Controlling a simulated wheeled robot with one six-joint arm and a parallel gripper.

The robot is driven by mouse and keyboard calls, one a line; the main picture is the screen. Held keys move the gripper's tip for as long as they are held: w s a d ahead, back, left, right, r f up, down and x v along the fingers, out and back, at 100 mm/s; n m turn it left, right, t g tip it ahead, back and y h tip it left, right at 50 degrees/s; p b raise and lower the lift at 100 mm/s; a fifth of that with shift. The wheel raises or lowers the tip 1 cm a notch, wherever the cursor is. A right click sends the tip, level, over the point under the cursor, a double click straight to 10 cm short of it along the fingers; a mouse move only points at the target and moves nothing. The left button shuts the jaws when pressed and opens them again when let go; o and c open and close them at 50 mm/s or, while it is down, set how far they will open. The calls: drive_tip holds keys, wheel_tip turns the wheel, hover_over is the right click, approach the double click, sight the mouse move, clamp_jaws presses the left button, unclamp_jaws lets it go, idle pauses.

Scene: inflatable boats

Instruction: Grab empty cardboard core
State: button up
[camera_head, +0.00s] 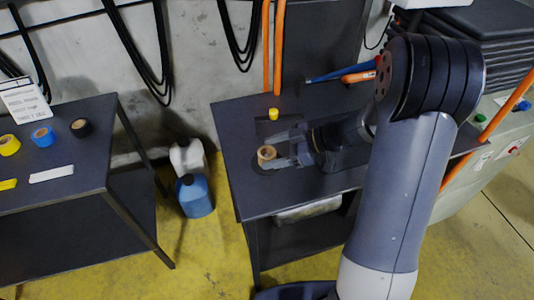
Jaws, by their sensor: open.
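The cardboard core (266,153) is a small tan-brown ring. It stands on the dark table in the middle of the head view, near its left part. My gripper (272,151) reaches in from the right, low over the table. Its jaws are open, with one finger on the far side of the core and one on the near side. The core appears to be at the finger ends; I cannot tell whether either finger touches it.
A small yellow item (273,114) stands behind the core on the dark table (240,196). Orange tubes rise behind. A left table (105,140) holds yellow, blue and black tape rolls. A blue jug (195,196) and a white jug (187,156) stand between the tables.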

drive_tip(key=shift+a+f, duration=0.15)
drive_tip(key=shift+a, duration=0.1)
drive_tip(key=shift+c, duration=0.5)
drive_tip(key=c, duration=0.9)
drive_tip(key=shift+c, duration=0.2)
